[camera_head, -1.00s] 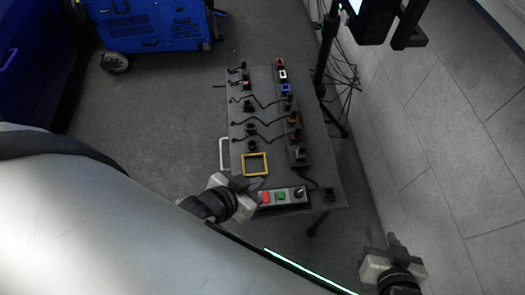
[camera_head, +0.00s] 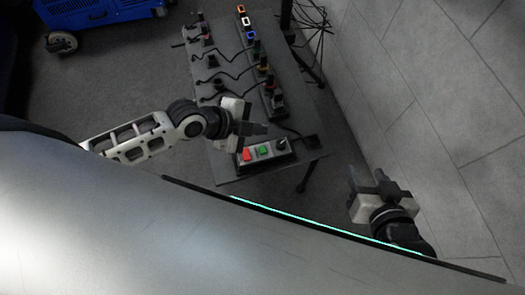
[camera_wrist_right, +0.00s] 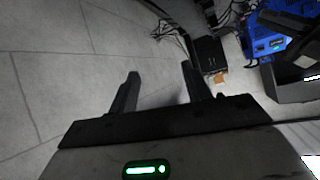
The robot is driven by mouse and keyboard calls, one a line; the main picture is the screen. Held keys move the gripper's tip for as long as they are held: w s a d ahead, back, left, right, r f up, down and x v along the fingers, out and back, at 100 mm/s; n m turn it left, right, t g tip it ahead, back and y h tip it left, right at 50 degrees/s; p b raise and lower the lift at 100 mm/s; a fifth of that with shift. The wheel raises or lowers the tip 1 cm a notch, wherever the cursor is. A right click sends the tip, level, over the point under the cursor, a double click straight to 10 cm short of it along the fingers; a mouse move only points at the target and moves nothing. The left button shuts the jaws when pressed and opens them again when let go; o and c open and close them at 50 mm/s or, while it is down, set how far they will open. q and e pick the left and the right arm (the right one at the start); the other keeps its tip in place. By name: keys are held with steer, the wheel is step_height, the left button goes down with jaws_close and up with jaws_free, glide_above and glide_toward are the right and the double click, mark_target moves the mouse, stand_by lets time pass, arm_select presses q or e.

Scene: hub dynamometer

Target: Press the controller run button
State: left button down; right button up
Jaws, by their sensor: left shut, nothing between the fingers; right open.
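The controller (camera_head: 284,159) is a dark box near the front edge of the grey table. On its top are a red button (camera_head: 246,154), a green button (camera_head: 263,150) and a dark knob (camera_head: 281,145). I cannot read any label that marks the run button. My left gripper (camera_head: 264,129) is shut and empty. It appears just beyond the red and green buttons in the head view; its height above the table is unclear. My right gripper (camera_head: 366,176) is open and empty, off the table to the right. Its spread fingers also show in the right wrist view (camera_wrist_right: 158,80).
The table (camera_head: 231,172) carries several cabled connectors on the left and a dark strip of coloured sockets (camera_head: 266,75) on the right. A blue machine (camera_head: 95,12) stands at the back left. A tiled surface (camera_head: 430,90) lies to the right. Cables lie behind the table.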

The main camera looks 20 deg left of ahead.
arm_select(q)
steer(key=b, duration=0.7)
glide_above(263, 150)
steer(key=a, duration=0.1)
steer(key=f, duration=0.7)
steer(key=shift+s+a, duration=0.1)
steer(key=shift+s, duration=0.25)
steer(key=shift+f+b, duration=0.55)
steer(key=shift+f, duration=0.35)
arm_select(e)
steer(key=f+t, duration=0.1)
steer(key=f, duration=0.2)
steer(key=shift+a+f, duration=0.15)
steer(key=shift+a, duration=0.05)
steer(key=shift+s, duration=0.1)
steer(key=shift+w+a, duration=0.1)
steer(key=shift+w, duration=0.2)
steer(key=shift+s, duration=0.2)
